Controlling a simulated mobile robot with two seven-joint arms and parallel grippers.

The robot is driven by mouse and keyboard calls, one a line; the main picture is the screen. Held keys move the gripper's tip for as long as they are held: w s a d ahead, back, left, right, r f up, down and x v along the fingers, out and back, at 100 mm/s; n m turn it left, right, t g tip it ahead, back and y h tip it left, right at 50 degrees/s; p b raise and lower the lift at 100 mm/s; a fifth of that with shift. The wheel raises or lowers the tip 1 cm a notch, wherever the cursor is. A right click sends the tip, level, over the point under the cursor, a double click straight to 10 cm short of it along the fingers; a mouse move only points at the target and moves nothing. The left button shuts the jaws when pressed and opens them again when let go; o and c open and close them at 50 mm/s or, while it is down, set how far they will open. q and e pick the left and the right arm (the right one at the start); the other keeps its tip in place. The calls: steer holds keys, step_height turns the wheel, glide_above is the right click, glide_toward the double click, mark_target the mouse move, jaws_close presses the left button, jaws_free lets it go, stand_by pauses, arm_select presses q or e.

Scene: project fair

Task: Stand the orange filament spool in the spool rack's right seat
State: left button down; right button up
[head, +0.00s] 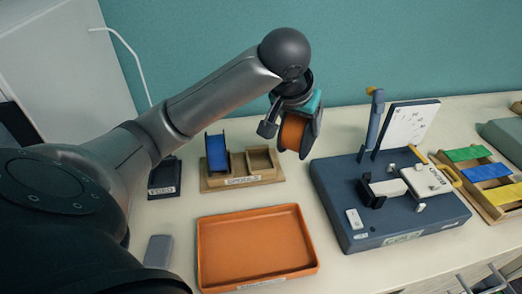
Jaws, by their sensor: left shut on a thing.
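My left gripper (291,112) is shut on the orange filament spool (292,133). It holds the spool upright in the air, above and to the right of the spool rack. The spool shows dark flanges and an orange middle, partly hidden by the gripper. The spool rack (243,181) is a tan wooden stand with a label on its front. A blue spool (217,153) stands in its left seat, and its right seat (260,160) is empty. My right gripper is not in view.
An orange tray (204,248) lies in front of the rack. A dark blue board (335,195) with a clamp and an upright white card stands to the right. A small dark block (163,180) labelled FEED is left of the rack. Coloured slabs lie in a wooden tray (493,208) at far right.

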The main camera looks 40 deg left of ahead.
arm_select(q)
steer(key=w+a+r+n+g+y+p, duration=0.2)
steer(key=a+r+n+y, duration=0.25)
steer(key=a+n, duration=0.6)
steer(key=a+f, duration=0.1)
steer(key=f, duration=0.5)
steer(key=f+m+b, duration=0.1)
steer(key=f, duration=0.5)
steer(key=a+f+m+h+b, duration=0.1)
steer(key=f, duration=0.5)
steer(key=shift+w+a+f+m, duration=0.25)
steer(key=shift+a+f, duration=0.1)
steer(key=shift+f, duration=0.05)
steer(key=shift+r, duration=0.1)
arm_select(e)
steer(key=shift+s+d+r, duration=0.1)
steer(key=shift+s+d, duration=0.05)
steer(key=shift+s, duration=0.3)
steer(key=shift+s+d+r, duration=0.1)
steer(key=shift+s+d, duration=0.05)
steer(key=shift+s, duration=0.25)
arm_select(q)
steer(key=shift+c, duration=0.4)
jaws_free()
steer(key=shift+f, duration=0.2)
